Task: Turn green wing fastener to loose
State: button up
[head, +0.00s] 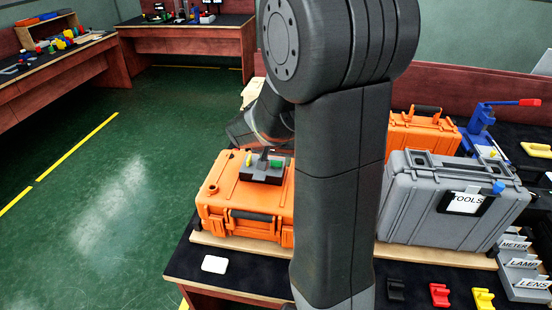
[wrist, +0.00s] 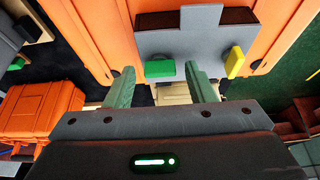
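The green wing fastener (wrist: 160,69) is a small green block on the edge of a grey fixture (wrist: 190,45). In the wrist view my gripper (wrist: 161,75) is open, with one finger to each side of the green fastener and a gap on both sides. I cannot tell whether the fingertips reach its depth. A yellow fastener (wrist: 234,62) stands on the same fixture, right of the right finger. In the head view the green fastener (head: 276,163) shows on the dark fixture on top of an orange case (head: 245,205); my arm partly hides this area.
A grey case labelled TOOLS (head: 440,215) and a second orange case (head: 415,132) stand to the right. A blue clamp with a red handle (head: 482,120) is at the back right. A white card (head: 215,264) lies at the table's front. Open floor lies to the left.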

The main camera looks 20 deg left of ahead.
jog(key=c, duration=0.8)
jog(key=shift+n, duration=0.4)
jog(key=n+y+p, duration=0.1)
jog(key=n, duration=0.1)
jog(key=shift+r+n+p, duration=0.15)
jog(key=shift+n+p, duration=0.15)
jog(key=shift+p, duration=0.1)
jog(key=n+g+y, duration=0.1)
jog(key=n, duration=0.2)
jog(key=shift+w+d+p, duration=0.1)
jog(key=shift+w+p, duration=0.05)
jog(key=shift+p, duration=0.2)
jog(key=n+b, duration=0.1)
jog(key=n+g+y, duration=0.1)
jog(key=n, duration=0.1)
jog(key=shift+f+b, duration=0.3)
jog(key=shift+b, duration=0.1)
jog(key=n+g+b, duration=0.1)
jog(key=n+b, duration=0.1)
jog(key=n, duration=0.1)
jog(key=shift+w+d, duration=0.1)
jog(key=shift+w, duration=0.05)
jog(key=n+g+b, duration=0.2)
jog(key=n, duration=0.3)
jog(key=shift+r+n+b, duration=0.15)
jog(key=shift+n+b, duration=0.15)
jog(key=shift+b, duration=0.05)
